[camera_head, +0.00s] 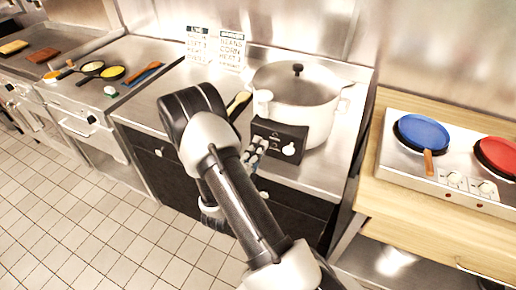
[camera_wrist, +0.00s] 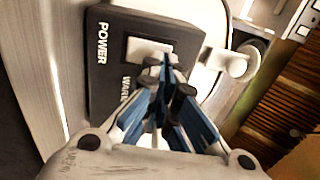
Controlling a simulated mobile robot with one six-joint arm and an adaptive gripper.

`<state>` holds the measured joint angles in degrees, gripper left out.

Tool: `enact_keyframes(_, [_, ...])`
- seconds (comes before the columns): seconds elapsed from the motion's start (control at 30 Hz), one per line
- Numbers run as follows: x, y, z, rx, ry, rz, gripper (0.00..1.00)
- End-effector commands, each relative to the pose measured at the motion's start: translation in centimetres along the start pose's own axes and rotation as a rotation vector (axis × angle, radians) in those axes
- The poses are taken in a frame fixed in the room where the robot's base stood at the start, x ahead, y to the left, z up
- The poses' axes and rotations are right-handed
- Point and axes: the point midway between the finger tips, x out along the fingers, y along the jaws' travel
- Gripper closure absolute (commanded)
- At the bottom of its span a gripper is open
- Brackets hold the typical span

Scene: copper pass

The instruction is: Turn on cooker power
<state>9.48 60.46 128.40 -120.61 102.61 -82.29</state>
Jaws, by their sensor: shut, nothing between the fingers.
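The cooker (camera_head: 297,103) is a large white pot with a lid, standing on the steel counter. Its black control panel (camera_head: 283,134) faces front and carries a white knob (camera_head: 289,149). In the wrist view the panel (camera_wrist: 112,75) bears the words POWER and WARM. A white switch (camera_wrist: 143,47) sits beside POWER; a second white patch by WARM is partly hidden by my fingers. My gripper (camera_wrist: 167,68) is shut and empty, its tips over the lower right edge of the POWER switch. Contact cannot be told. In the head view my gripper (camera_head: 254,152) is at the panel's left side.
A hob with a blue pan (camera_head: 423,133) and a red pan (camera_head: 497,154) is on the wooden counter (camera_head: 407,201) at right. Small pans (camera_head: 92,67) are at left.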

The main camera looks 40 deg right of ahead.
Motion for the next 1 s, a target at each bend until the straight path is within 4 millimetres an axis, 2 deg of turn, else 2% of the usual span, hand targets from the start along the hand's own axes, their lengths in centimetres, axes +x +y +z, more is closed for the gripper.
enact_keyframes(0.37, [0.2,-0.4,0.0,0.0,0.001,0.023,1.0])
enact_keyframes(0.6, [0.9,-0.8,0.0,0.001,0.001,0.146,1.0])
enact_keyframes(0.77, [0.7,-0.2,0.0,0.0,0.001,0.142,1.0])
enact_keyframes(1.0, [-0.5,-0.7,0.5,-0.001,0.0,0.143,1.0])
